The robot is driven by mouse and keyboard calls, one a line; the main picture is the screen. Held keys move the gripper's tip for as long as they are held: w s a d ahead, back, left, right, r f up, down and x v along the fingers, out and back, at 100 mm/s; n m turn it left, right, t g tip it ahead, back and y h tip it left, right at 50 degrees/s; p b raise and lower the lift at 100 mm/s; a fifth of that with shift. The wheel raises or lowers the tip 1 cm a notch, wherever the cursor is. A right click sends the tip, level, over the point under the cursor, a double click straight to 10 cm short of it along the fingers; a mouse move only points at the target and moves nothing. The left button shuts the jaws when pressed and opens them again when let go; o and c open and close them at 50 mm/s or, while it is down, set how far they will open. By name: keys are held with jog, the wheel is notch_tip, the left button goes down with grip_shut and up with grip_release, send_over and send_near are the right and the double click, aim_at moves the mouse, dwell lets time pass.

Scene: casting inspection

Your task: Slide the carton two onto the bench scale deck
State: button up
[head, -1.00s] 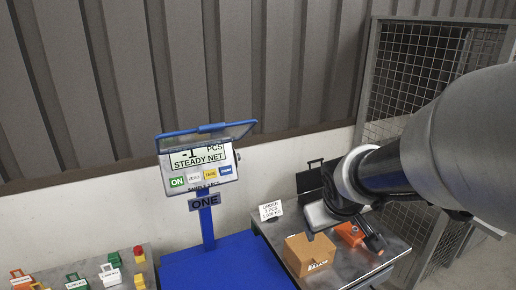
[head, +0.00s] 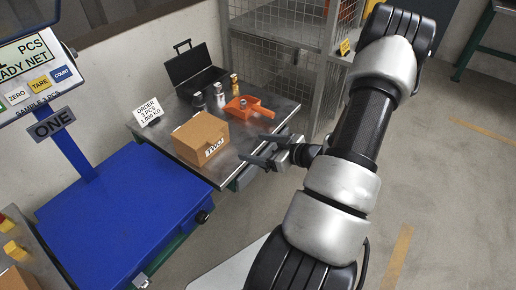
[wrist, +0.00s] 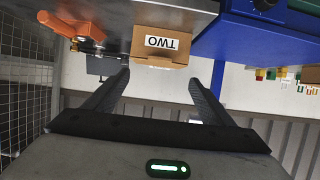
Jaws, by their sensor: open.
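Carton two (head: 195,130), a brown box with a white TWO label, sits on the steel table close to its front edge, right of the scale. It also shows upside down in the wrist view (wrist: 160,44). The bench scale deck (head: 125,205) is a wide blue plate left of that table, with nothing on it. My gripper (head: 256,149) is open and empty, right of the carton near the table's front edge. In the wrist view its fingers (wrist: 160,78) are spread apart, pointing toward the carton, without visible contact.
An orange scoop (head: 243,109), small bottles (head: 220,95) and an open black case (head: 195,80) stand behind and right of the carton. An order card (head: 147,111) stands at the table's left. The scale's display (head: 30,50) rises at the left. A wire cage (head: 280,65) stands behind.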

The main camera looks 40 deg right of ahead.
jog(key=b+x, duration=0.3)
jog(key=x, duration=1.3)
jog(key=shift+w+f, duration=0.15)
jog(key=shift+w, duration=0.1)
jog(key=shift+a, duration=0.15)
jog(key=shift+c, duration=0.3)
jog(key=c, duration=1.2)
jog(key=shift+s+a, duration=2.15)
jog(key=shift+a, duration=3.75)
jog(key=shift+s+a, duration=2.1)
jog(key=shift+a, duration=3.8)
jog(key=shift+s+a, duration=2.15)
jog(key=shift+a, duration=3.75)
jog(key=o, duration=1.2)
jog(key=shift+d, duration=0.1)
